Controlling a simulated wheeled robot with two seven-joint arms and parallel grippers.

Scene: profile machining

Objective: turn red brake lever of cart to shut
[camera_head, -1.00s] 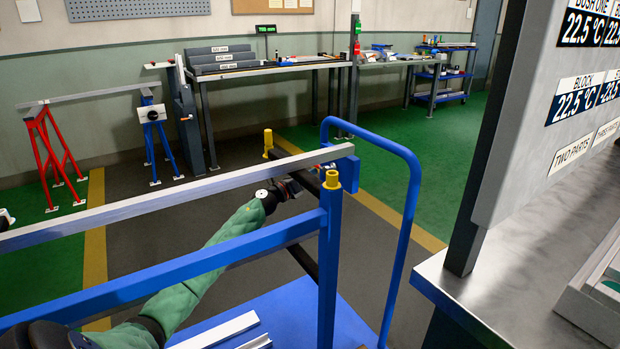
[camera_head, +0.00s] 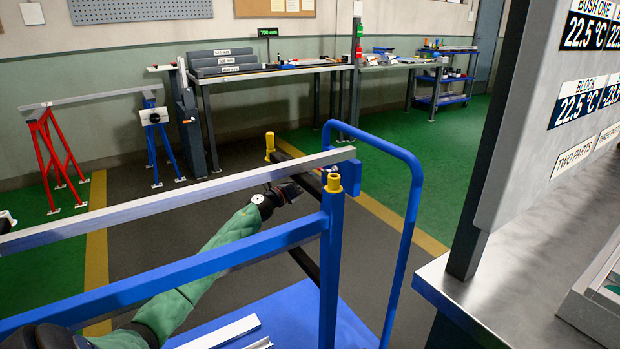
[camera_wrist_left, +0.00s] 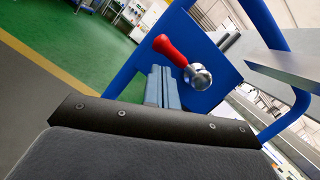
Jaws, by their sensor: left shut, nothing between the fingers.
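The red brake lever (camera_wrist_left: 171,50) shows in the left wrist view, its red grip pointing up and left from a round silver hub (camera_wrist_left: 198,77). The hub sits on a blue plate (camera_wrist_left: 205,50) of the cart. I cannot make out the lever in the head view. My right gripper is out of view.
The long metal profile (camera_head: 150,203) lies above the cart's blue rail (camera_head: 180,270). The blue push handle (camera_head: 407,240) rises at the right end. A metal-topped bench (camera_head: 500,290) stands at right. The blue cart deck (camera_head: 290,310) carries short profiles. Open floor lies behind.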

